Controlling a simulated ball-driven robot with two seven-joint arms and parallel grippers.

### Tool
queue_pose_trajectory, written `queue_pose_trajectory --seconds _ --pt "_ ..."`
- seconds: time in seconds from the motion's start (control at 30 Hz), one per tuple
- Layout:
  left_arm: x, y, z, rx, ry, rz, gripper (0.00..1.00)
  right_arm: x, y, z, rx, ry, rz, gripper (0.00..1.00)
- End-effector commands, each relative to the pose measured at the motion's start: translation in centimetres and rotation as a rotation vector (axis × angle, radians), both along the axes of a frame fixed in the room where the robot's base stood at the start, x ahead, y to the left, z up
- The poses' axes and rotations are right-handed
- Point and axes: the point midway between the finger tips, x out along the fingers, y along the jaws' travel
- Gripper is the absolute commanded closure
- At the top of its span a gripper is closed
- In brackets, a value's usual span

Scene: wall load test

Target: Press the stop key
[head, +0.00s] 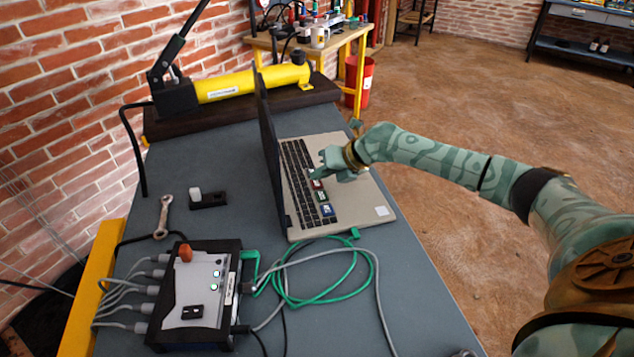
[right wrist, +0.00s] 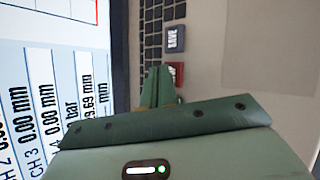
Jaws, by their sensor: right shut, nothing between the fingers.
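An open laptop (head: 357,196) stands on the grey bench, its screen toward the left. Coloured keys lie along its keyboard: a red key (head: 317,184), a green one (head: 321,195) and a blue one (head: 327,210). The right wrist view shows the red key (right wrist: 176,73), its label unreadable, and a blue key (right wrist: 175,38) that seems to read SAVE. My right gripper (head: 316,173) is shut and empty over the keyboard, beside the red key. Its fingertips (right wrist: 158,76) appear just left of that key in the wrist view; I cannot tell whether they touch anything. My left gripper is out of view.
A control box (head: 200,305) with an orange knob and grey cables stands at the front left. A green cable (head: 320,298) loops before the laptop. A wrench (head: 164,215) and a small black block (head: 208,200) lie left. A yellow pump (head: 245,84) stands behind.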

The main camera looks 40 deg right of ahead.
Motion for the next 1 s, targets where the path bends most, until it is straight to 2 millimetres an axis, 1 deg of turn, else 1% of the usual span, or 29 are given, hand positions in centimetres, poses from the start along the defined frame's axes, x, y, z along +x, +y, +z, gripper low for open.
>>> queue_pose_trajectory --seconds 0.03,0.1,0.47,0.57,0.9,1.0 --pt "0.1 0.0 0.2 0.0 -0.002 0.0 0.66 0.0 0.0 0.5 0.0 -0.002 0.0 1.0" --pt "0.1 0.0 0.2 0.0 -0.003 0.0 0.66 0.0 0.0 0.7 -0.001 -0.001 0.0 1.0" --pt "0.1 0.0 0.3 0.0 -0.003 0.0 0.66 0.0 0.0 0.8 0.0 -0.001 -0.001 1.0" --pt "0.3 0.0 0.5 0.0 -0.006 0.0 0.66 0.0 0.0 1.5 0.0 -0.002 0.0 1.0" --pt "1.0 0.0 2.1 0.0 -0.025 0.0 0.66 0.0 0.0 5.0 0.001 -0.005 0.0 1.0" --pt "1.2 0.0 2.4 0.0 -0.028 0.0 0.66 0.0 0.0 5.7 0.0 -0.002 0.0 1.0"
